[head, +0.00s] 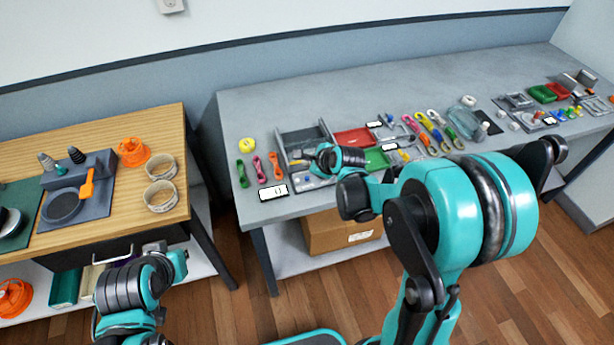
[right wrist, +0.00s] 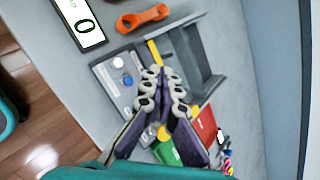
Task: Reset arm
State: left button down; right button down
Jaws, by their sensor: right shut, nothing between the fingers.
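My right gripper (head: 318,156) is over the near left part of the long grey table (head: 262,110), at the grey tray with compartments (head: 285,137). In the right wrist view its fingers (right wrist: 163,78) are together with nothing between them, above the tray and its small panel of round parts (right wrist: 118,82). Whether the fingertips touch the tray cannot be told. My left arm is at the bottom left, and its gripper (head: 128,258) is low in front of the wooden table's drawer. Its fingers are too hidden to read.
A red bin (head: 352,137) and green bin (head: 377,159) lie right of the tray. Coloured straps (head: 258,170) and a white display (head: 273,192) lie left. A cardboard box (head: 325,232) sits below.

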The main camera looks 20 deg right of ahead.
dwell(0.5)
jog(key=s+r+n+g+h, duration=0.1)
jog(key=s+r+n, duration=0.2)
jog(key=s+n, duration=0.9)
jog(key=s+r+n+g+h, duration=0.1)
jog(key=s+r+n, duration=0.3)
jog(key=s+n, duration=0.8)
jog(key=shift+s, duration=0.5)
jog(key=c, duration=2.3)
grip_release()
jog(key=shift+r, duration=0.1)
